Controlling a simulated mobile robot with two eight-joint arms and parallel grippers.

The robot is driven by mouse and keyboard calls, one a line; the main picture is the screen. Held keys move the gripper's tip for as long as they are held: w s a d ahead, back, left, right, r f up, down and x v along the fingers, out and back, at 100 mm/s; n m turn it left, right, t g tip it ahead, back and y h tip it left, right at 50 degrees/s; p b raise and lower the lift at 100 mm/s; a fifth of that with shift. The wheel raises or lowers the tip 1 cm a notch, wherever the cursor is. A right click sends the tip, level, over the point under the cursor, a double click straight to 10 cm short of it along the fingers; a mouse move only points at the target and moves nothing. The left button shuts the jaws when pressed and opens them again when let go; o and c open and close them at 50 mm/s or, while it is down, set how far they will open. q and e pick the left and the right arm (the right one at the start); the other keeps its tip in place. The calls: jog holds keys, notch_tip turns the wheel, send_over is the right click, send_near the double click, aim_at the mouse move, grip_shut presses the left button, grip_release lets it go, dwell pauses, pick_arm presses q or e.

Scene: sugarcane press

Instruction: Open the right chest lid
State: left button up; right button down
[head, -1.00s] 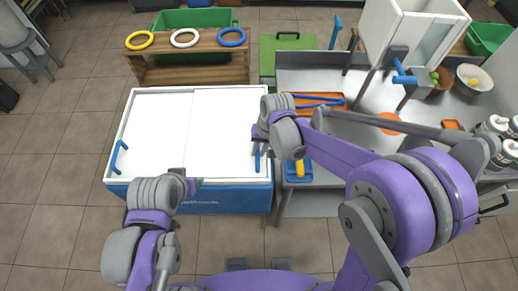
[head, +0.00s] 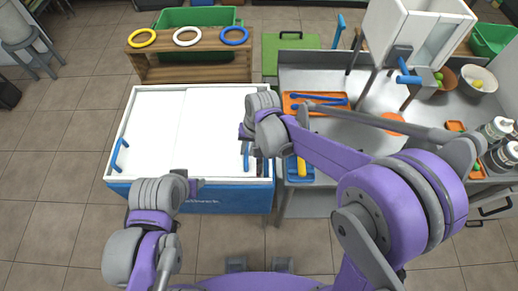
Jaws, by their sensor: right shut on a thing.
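The chest (head: 230,199) is a blue box with a white rim and white sliding lids, left of the centre. The right chest lid (head: 215,125) is a flat white panel, set a little left of the chest's right end. A narrow dark gap (head: 266,168) shows beside its right edge. My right gripper (head: 247,140) is shut on the lid's upright blue handle (head: 245,157); my wrist hides part of the grip. The left lid (head: 150,125) has its own blue handle (head: 120,154). My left gripper (head: 195,187) is over the chest's front edge, its fingers mostly hidden by the wrist.
A wooden stand with coloured rings (head: 189,67) is behind the chest. Right of it is a steel counter (head: 335,170) with an orange tray (head: 315,104), a blue tray with a yellow item (head: 301,169), bowls and bottles. A white hopper (head: 415,35) rises at the back right.

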jog(key=a+b, duration=0.1)
jog(key=a, duration=1.3)
jog(key=shift+b, duration=0.4)
pick_arm(q)
jog(key=f, duration=0.1)
jog(key=s+f, duration=0.1)
jog(key=shift+f, duration=0.4)
pick_arm(e)
jog(key=c, duration=0.8)
grip_release()
jog(key=shift+r, duration=0.1)
pick_arm(q)
jog(key=shift+r, duration=0.25)
pick_arm(e)
notch_tip(320, 180, up, 10)
jog(key=d, duration=0.2)
jog(key=shift+r, duration=0.2)
jog(key=shift+d, duration=0.1)
